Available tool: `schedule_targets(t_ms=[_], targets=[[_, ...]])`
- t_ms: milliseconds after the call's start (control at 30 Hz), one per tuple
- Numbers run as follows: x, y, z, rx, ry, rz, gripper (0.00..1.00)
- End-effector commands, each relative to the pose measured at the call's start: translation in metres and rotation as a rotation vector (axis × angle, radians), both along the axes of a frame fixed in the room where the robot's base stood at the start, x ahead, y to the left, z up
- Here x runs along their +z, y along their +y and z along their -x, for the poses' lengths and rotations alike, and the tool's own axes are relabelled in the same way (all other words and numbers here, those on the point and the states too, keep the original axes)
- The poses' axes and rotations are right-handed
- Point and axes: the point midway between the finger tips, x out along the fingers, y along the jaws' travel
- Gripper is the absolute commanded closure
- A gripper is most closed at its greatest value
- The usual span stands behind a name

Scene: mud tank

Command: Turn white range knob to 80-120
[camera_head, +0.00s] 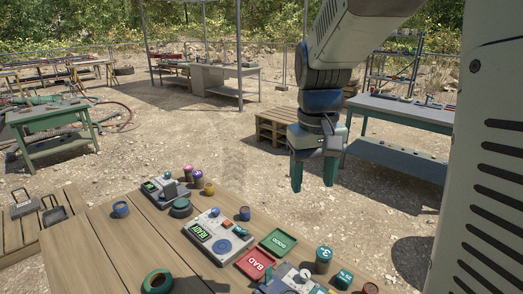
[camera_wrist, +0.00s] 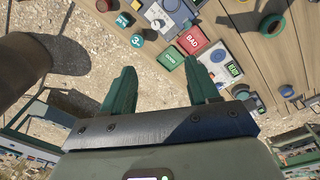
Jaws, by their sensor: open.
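A grey device (camera_head: 288,281) sits at the front edge of the wooden table in the head view, partly cut off by the frame. It also shows at the top of the wrist view (camera_wrist: 178,13). A small pale round part on it (camera_wrist: 157,23) may be the white range knob; its markings and setting are too small to read. My gripper (camera_head: 313,182) is open and empty, pointing down, in the air beyond the table's right side. In the wrist view its two green fingers (camera_wrist: 160,75) are well apart, clear of the device.
Beside the device lie a red BAD tray (camera_head: 254,264) and a green GOOD tray (camera_head: 278,242). A white READY panel (camera_head: 217,236) stands to their left. Green canisters (camera_head: 323,259) stand to the right. Several small pots and tape rolls are scattered on the table (camera_head: 85,262).

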Motion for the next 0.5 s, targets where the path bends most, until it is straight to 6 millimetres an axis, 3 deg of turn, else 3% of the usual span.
schedule_targets(t_ms=[33,200,333,500], targets=[[-0.019,-0.001,-0.016,0.01,0.047,0.007,0.4],[-0.084,-0.004,-0.058,0.054,0.179,0.03,0.4],[-0.143,-0.006,-0.08,0.089,0.279,0.046,0.4],[-0.209,-0.01,-0.093,0.126,0.381,0.062,0.4]])
